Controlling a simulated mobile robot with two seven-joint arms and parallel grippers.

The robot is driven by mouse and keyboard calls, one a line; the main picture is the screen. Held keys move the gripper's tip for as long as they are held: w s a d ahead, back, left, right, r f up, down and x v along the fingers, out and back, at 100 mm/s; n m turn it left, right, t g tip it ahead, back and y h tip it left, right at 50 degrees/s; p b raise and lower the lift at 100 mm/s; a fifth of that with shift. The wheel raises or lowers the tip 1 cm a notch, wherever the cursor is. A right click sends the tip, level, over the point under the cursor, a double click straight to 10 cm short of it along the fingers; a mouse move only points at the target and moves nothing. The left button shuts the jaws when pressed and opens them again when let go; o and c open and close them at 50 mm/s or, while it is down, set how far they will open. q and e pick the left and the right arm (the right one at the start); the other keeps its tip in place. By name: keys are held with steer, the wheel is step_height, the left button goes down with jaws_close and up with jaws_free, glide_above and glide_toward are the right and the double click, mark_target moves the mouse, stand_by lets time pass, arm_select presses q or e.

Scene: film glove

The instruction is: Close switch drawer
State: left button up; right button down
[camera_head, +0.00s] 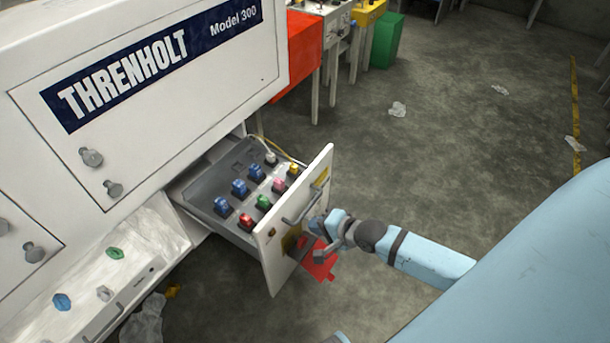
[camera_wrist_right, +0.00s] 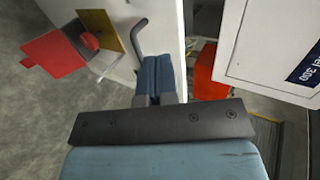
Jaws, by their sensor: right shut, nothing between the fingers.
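The switch drawer (camera_head: 270,235) stands pulled out of a white machine in the head view. Inside it are several coloured switches, among them blue, red, green and pink ones. Its white front panel carries a grey bar handle (camera_head: 302,205), which also shows in the right wrist view (camera_wrist_right: 139,38). My right gripper (camera_head: 320,224) is shut and empty, at the outer face of the drawer front near the handle. In the right wrist view its closed fingers (camera_wrist_right: 164,78) lie over the white panel beside the handle; I cannot tell whether they touch. My left gripper is not in view.
A red piece (camera_head: 320,262) sticks out from the drawer front below my right gripper. A lower tray (camera_head: 150,228) with small coloured knobs juts out at left. A red box (camera_head: 303,42) and a green bin (camera_head: 386,40) stand behind. Floor at right is mostly clear.

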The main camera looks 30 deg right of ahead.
mark_target(276, 211)
steer(key=x, duration=0.3)
steer(key=b+x, duration=0.1)
steer(key=x, duration=0.2)
steer(key=r+b+x, duration=0.1)
steer(key=x, duration=0.3)
steer(key=shift+w+a, duration=0.5)
steer(key=shift+w, duration=0.45)
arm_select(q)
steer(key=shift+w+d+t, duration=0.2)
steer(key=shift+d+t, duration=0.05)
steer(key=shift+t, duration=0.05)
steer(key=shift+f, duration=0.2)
